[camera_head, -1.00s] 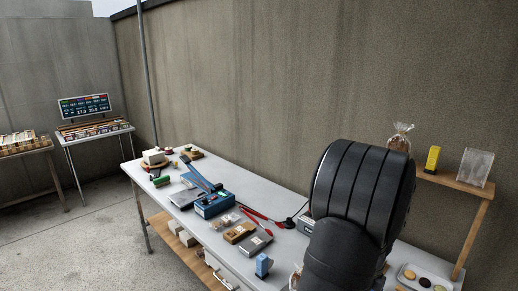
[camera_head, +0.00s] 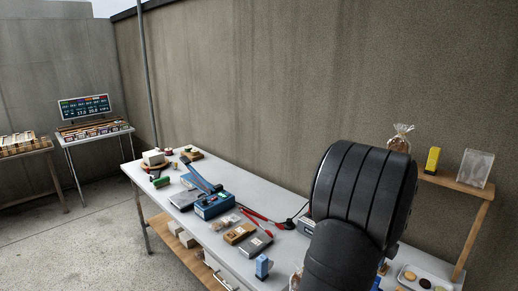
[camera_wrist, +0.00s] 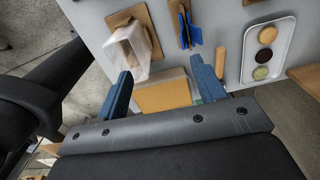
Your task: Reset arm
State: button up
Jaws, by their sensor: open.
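My gripper (camera_wrist: 160,68) shows in the wrist view as two blue fingers spread wide apart. It is open, with nothing held between the fingers. A flat brown box or board (camera_wrist: 162,95) shows beyond and between them; I cannot tell its distance from the fingertips. In the head view my own dark arm hides the gripper and part of the table's right end.
In the wrist view a clear bag (camera_wrist: 128,50), a blue stand (camera_wrist: 185,28) and a tray of cookies (camera_wrist: 247,62) lie beyond the fingers. A wooden shelf (camera_head: 450,182) stands at right.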

jog(key=w+d+r+m, duration=0.1)
jog(key=w+d+r, duration=0.2)
jog(key=w+r, duration=0.35)
jog(key=w+d+r, duration=0.3)
jog(key=w+r, duration=0.3)
jog(key=r, duration=0.1)
jog(key=w+a+f+n, duration=0.1)
jog(key=w+a+n, duration=0.1)
jog(key=a, duration=0.7)
jog(key=w+a+f+n, duration=0.2)
jog(key=w+a, duration=0.1)
jog(key=a, duration=0.6)
jog(key=w+a+f+n, duration=0.2)
jog(key=w+a+n, duration=0.1)
jog(key=a, duration=0.6)
jog(key=shift+a, duration=0.1)
